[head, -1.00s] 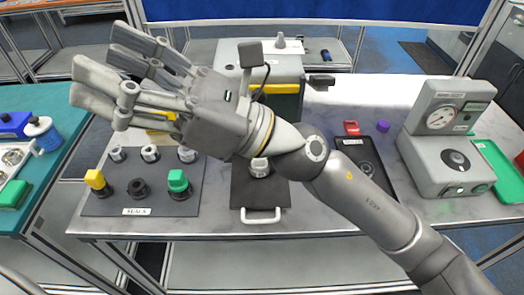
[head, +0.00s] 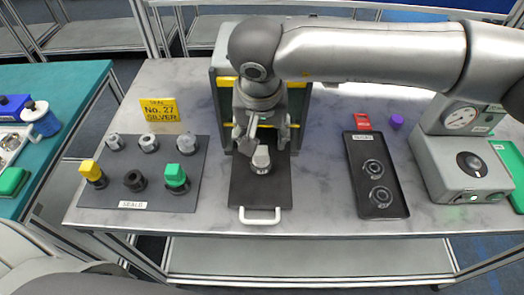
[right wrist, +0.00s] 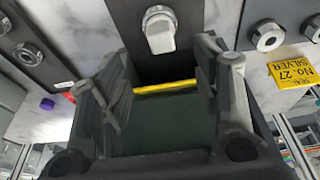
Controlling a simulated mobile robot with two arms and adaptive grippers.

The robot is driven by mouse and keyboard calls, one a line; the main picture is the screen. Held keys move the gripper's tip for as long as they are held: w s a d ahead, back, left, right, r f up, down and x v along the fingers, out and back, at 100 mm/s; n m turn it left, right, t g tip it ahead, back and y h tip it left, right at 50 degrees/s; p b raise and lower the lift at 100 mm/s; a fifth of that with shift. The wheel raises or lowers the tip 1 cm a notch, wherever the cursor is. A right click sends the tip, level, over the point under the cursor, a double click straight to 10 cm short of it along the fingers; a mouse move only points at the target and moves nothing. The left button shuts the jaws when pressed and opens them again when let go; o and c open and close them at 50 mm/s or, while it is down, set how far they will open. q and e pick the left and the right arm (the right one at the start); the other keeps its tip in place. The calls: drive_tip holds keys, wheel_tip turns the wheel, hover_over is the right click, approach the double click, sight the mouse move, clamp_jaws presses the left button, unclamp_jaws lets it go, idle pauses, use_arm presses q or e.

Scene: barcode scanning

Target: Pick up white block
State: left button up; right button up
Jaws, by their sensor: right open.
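The white block (head: 261,157) stands on a silver round base on a dark tray (head: 246,193) with a white handle. My right gripper (head: 263,143) is open and points down just behind the block, its fingers spread to either side. In the right wrist view the white block (right wrist: 160,34) is at the top centre, beyond and between the open fingers (right wrist: 165,62). Nothing is held between them. I cannot tell whether a finger touches the block. My left gripper is out of view.
A grey pad (head: 110,197) with several fittings, capped yellow, green and silver, lies left. A yellow sign (head: 160,110) reads "No. 27 SILVER". A black tray (head: 361,150) with two rings and a gauge box (head: 437,160) stand right. A yellow-edged housing (head: 222,81) is behind.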

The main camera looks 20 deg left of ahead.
sight(261, 150)
drive_tip(key=p+x, duration=0.2)
drive_tip(key=x, duration=0.7)
drive_tip(key=shift+a+f, duration=0.1)
drive_tip(key=shift+a, duration=0.05)
drive_tip(key=shift+c, duration=0.3)
drive_tip(key=c, duration=1)
